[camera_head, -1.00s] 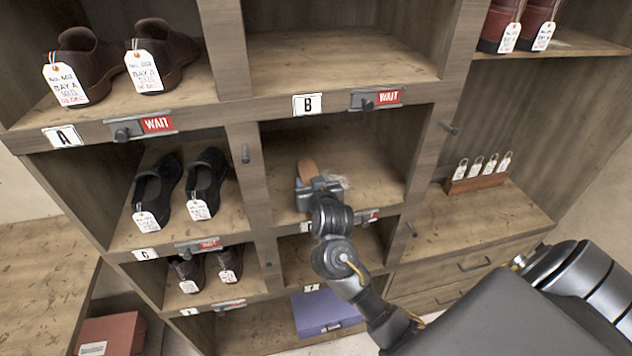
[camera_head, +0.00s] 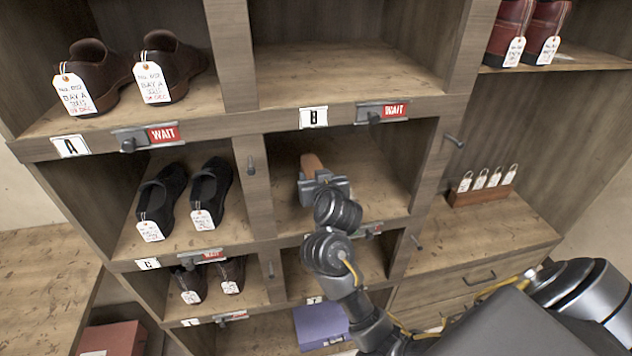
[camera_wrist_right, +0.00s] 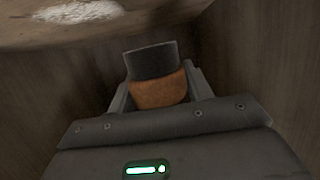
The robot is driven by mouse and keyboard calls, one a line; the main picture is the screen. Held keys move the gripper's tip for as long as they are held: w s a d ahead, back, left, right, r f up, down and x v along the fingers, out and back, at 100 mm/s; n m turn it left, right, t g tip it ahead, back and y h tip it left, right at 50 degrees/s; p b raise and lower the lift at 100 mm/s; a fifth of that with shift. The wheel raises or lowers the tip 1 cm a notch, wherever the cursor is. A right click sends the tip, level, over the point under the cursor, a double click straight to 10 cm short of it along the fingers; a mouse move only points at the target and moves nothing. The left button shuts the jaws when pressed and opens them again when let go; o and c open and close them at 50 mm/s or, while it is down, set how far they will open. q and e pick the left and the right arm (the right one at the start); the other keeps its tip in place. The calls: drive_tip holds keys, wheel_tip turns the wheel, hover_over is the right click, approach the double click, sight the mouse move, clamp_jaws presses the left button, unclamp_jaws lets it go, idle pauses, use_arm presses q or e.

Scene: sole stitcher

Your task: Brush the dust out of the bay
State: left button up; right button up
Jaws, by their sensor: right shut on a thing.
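My right gripper (camera_head: 321,180) is inside the bay below the B label, in the middle column. It is shut on a brush (camera_head: 311,163) with an orange-brown body, which sticks out beyond the jaws. In the right wrist view the brush (camera_wrist_right: 158,80) shows a dark end and an orange-brown part between the fingers. A pale patch of dust (camera_wrist_right: 82,12) lies on the wooden board at the top left of that view, apart from the brush. In the head view the dust is hidden behind my gripper. My left gripper is not in view.
The bay's side walls and divider posts (camera_head: 252,165) stand close around my right arm. Black shoes (camera_head: 209,192) fill the bay to the left. Knobbed WAIT sliders (camera_head: 384,112) sit on the shelf edges. A purple box (camera_head: 321,326) is below. The bay above (camera_head: 340,75) is empty.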

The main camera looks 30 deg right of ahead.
sight(316, 168)
drive_tip(key=shift+r, duration=1.55)
